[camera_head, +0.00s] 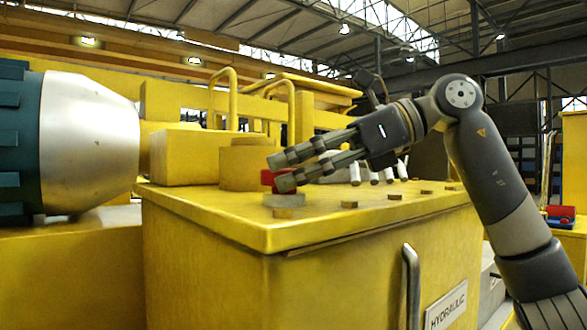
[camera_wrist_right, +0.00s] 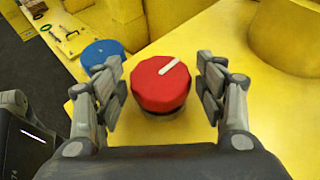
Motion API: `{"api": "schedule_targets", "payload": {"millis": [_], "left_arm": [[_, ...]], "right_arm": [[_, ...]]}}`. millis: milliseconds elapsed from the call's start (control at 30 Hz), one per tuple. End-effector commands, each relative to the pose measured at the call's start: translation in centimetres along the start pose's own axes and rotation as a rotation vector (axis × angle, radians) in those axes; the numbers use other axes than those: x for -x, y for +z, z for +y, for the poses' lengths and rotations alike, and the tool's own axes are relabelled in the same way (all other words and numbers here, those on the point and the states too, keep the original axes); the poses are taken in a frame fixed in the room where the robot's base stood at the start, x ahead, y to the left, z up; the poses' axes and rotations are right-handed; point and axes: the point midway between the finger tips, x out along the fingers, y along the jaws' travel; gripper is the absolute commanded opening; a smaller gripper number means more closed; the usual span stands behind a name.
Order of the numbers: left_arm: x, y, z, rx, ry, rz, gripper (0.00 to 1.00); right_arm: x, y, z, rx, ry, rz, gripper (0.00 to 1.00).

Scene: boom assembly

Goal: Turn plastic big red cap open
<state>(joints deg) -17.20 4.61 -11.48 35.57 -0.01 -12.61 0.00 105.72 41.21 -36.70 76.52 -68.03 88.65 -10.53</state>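The big red cap (camera_wrist_right: 160,84) has a white bar on its top and sits on a yellow surface. In the head view the red cap (camera_head: 268,180) is mostly hidden behind my right gripper's fingers, above a small grey base (camera_head: 284,200). My right gripper (camera_head: 280,171) reaches in from the right over the yellow hydraulic box (camera_head: 210,210). In the right wrist view the right gripper (camera_wrist_right: 160,88) is open, with one finger on each side of the red cap. A gap shows between the cap and the right finger.
A blue cap (camera_wrist_right: 103,54) stands just left of the red one in the right wrist view. Several white levers (camera_head: 374,177) and small blocks stand on the box top. A yellow cylinder (camera_head: 242,167) and handrails (camera_head: 222,90) rise behind.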

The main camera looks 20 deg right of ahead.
Motion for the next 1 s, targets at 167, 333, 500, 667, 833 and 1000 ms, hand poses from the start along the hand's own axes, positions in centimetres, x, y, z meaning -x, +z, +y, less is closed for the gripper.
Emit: {"api": "schedule_targets", "payload": {"millis": [167,333,500,667,833,1000], "left_arm": [[0.0,0.0,0.0,0.000,0.000,0.000,0.58],[0.0,0.1,0.0,0.001,0.000,-0.001,0.58],[0.0,0.1,0.0,0.001,0.000,-0.001,0.58],[0.0,0.0,0.0,0.001,0.000,-0.001,0.58],[0.0,0.0,0.0,0.001,0.000,-0.001,0.58],[0.0,0.0,0.0,0.001,0.000,-0.001,0.58]], "right_arm": [[-0.1,-0.1,0.0,-0.001,0.000,0.003,0.71],[0.0,-0.1,0.0,-0.001,0.000,0.005,0.71],[1.8,-0.1,0.0,-0.001,-0.002,0.002,0.71],[5.1,-0.1,-0.1,-0.002,-0.003,0.000,0.71],[8.7,0.0,-0.1,-0.002,-0.003,0.000,0.71],[11.1,-0.1,-0.1,-0.001,-0.001,0.001,0.71]]}}
